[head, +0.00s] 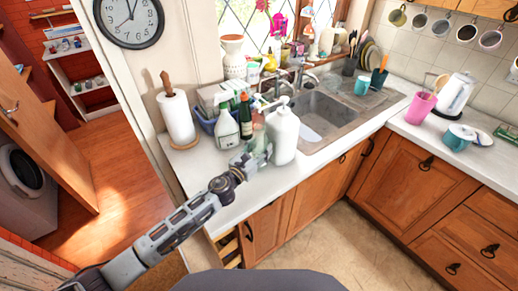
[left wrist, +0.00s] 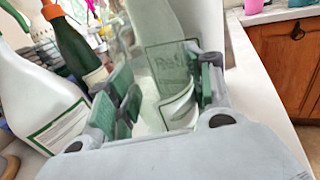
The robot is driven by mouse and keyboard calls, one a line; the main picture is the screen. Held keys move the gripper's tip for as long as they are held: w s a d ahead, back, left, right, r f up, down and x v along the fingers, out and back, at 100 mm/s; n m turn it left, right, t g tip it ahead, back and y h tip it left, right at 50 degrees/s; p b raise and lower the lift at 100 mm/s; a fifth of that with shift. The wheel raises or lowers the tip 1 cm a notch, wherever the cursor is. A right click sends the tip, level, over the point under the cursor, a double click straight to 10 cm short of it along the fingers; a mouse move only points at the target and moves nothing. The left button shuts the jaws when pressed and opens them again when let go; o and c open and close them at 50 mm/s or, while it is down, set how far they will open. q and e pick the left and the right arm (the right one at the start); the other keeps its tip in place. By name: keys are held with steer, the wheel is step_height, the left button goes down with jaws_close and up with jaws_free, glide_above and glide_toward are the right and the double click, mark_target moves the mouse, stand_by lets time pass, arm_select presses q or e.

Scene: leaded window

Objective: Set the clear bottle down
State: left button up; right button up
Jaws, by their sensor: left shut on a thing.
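The clear bottle (head: 258,133) is see-through and stands between the dark green bottle and the white pump bottle at the left of the sink. My left gripper (head: 254,157) is around its lower part at the counter's front side. In the left wrist view the clear bottle (left wrist: 165,62), with a pale green-edged label, is between the green pads of my left gripper (left wrist: 165,95). The bottle looks about upright, close over the white counter (head: 220,188). Its base is hidden by the gripper, so I cannot tell whether it touches the counter. My right gripper is not in view.
A white spray bottle (head: 226,128) and dark green bottle (head: 245,112) stand close on the left. A large white pump bottle (head: 284,136) stands close on the right. A paper towel roll (head: 177,118) is farther left. The sink (head: 318,115) lies right. The counter's front strip is clear.

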arm_select(q)
steer(key=o, duration=1)
steer(key=shift+f, duration=0.15)
steer(key=shift+a+r, duration=0.1)
steer(key=shift+r, duration=0.1)
steer(key=b+v, duration=0.1)
steer(key=v, duration=1.1)
steer(key=shift+b, duration=0.4)
